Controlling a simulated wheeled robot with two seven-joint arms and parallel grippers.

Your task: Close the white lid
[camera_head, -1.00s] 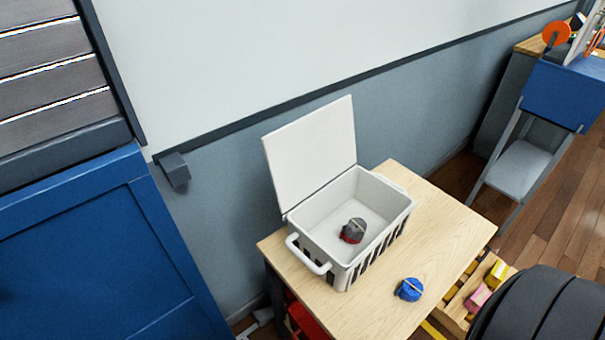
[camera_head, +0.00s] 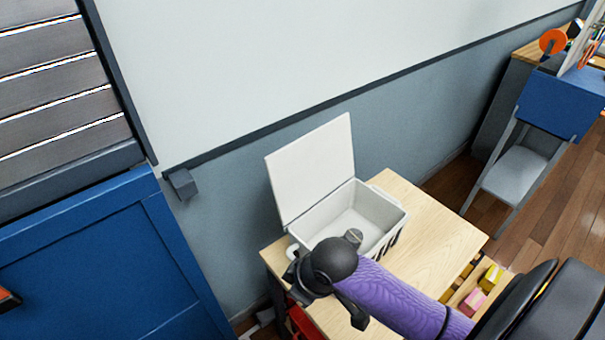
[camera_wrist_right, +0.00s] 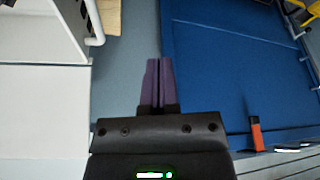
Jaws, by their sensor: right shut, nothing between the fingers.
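The white lid (camera_head: 312,170) stands open, tilted up from the back edge of the white box (camera_head: 386,210) in the head view. My right gripper's purple fingers are together and empty in the wrist view (camera_wrist_right: 159,64). Part of the box with its handle (camera_wrist_right: 96,22) shows there at upper left.
The box stands on a wooden table (camera_head: 450,232) against the wall. A blue cabinet (camera_head: 110,260) is at left. A tray of coloured blocks (camera_head: 482,285) is at the table's right. A dark wall bracket (camera_head: 182,184) sits left of the lid. Space left of the box is open.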

